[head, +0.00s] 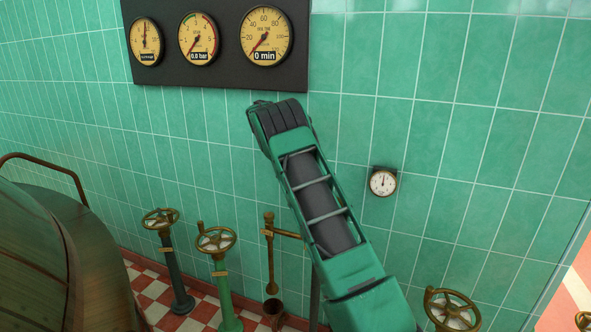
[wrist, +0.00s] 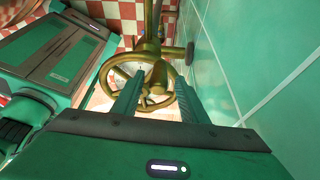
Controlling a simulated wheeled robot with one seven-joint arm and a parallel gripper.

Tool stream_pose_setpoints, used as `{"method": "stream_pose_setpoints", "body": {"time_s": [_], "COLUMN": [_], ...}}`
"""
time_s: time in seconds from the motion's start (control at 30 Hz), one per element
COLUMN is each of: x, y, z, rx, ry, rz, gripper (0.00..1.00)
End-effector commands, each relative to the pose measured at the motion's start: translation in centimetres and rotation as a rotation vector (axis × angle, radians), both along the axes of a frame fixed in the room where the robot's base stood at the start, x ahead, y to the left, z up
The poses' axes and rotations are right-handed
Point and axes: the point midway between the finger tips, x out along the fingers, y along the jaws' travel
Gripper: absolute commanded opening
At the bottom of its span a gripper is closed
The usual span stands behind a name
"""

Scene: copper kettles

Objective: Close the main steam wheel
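In the wrist view a spoked brass handwheel (wrist: 108,68) lies just beyond my gripper (wrist: 160,82). Its two green fingers stand apart, with the wheel's hub and spokes showing between them. The fingertips overlap the rim in the picture; whether they touch it I cannot tell. The head view does not show the gripper. There, brass handwheels top a dark pedestal (head: 161,219) and a green pedestal (head: 216,240), and another brass wheel (head: 452,310) shows at the bottom right. Their labels are too small to read, so I cannot tell which is the main steam wheel.
A dark panel (head: 218,80) with three gauges is on the green tiled wall. A small white dial (head: 383,182) is lower right. A brass pipe fitting (head: 269,250) stands by the wall. A large copper vessel (head: 45,265) fills the lower left. The wall runs close along the right in the wrist view.

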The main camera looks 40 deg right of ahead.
Motion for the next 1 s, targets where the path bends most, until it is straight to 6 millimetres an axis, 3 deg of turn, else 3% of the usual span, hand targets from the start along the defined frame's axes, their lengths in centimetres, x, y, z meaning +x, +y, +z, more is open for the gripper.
{"method": "stream_pose_setpoints", "body": {"time_s": [0.33, 0.5, 0.97, 1.0], "x": [2.3, 2.9, 3.2, 3.2], "y": [1.2, 1.5, 1.7, 1.7], "z": [5.6, 7.4, 8.3, 8.3], "rx": [-0.004, -0.002, -0.001, -0.002], "ry": [-0.001, 0.000, 0.003, 0.001], "rz": [0.005, 0.004, 0.003, 0.004], "gripper": [0.39, 0.39, 0.39, 0.30]}}
